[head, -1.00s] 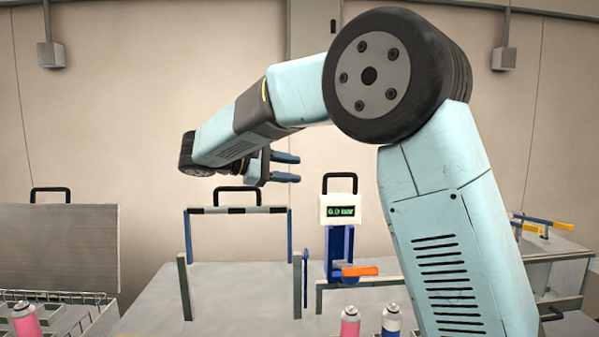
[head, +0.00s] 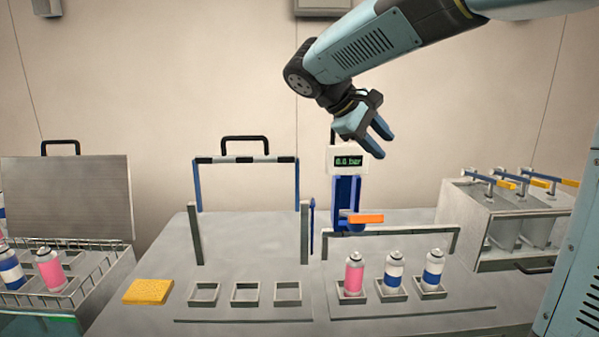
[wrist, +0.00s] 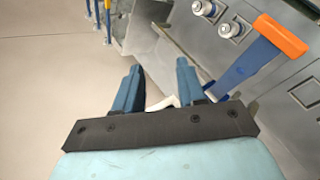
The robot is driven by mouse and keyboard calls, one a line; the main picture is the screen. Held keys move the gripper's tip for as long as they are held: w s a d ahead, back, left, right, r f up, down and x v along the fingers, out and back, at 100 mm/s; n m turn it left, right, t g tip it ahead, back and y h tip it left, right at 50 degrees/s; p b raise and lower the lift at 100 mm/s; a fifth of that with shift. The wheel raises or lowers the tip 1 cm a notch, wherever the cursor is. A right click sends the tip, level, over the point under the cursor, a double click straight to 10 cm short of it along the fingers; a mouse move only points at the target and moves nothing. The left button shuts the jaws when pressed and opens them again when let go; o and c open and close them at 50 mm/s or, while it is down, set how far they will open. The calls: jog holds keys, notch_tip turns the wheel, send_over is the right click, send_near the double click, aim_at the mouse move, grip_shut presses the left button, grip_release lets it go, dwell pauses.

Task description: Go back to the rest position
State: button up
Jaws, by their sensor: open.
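My gripper (head: 378,138) is open and empty. It hangs in the air above the back of the bench, just right of the white gauge box (head: 348,160) that reads 0.0 bar. Its two blue fingers point down and to the right. In the wrist view the gripper (wrist: 157,80) also shows with its fingers apart and nothing between them. A blue press stand with an orange lever (head: 362,218) is below the gauge, and the lever also shows in the wrist view (wrist: 281,34).
One pink can (head: 354,273) and two blue-and-white cans (head: 393,270) stand in holders. Three empty holders (head: 245,293) and a yellow sponge (head: 148,291) are to their left. A wire crate (head: 75,285) with cans is at left, grey bins (head: 500,230) at right.

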jog(key=s+d+f+m+t+y, duration=0.1)
jog(key=s+d+f+m+y, duration=0.1)
jog(key=s, duration=0.4)
jog(key=s+d+f+m+t+y, duration=0.1)
jog(key=s+d+f+m+y, duration=0.1)
jog(key=s, duration=0.5)
jog(key=s+d+f+m+t+y, duration=0.1)
jog(key=s+d+f+m+y, duration=0.2)
jog(key=s+f+m+y, duration=0.1)
jog(key=s+f+y, duration=0.1)
jog(key=s+f, duration=0.1)
jog(key=s, duration=0.1)
jog(key=shift+a, duration=0.1)
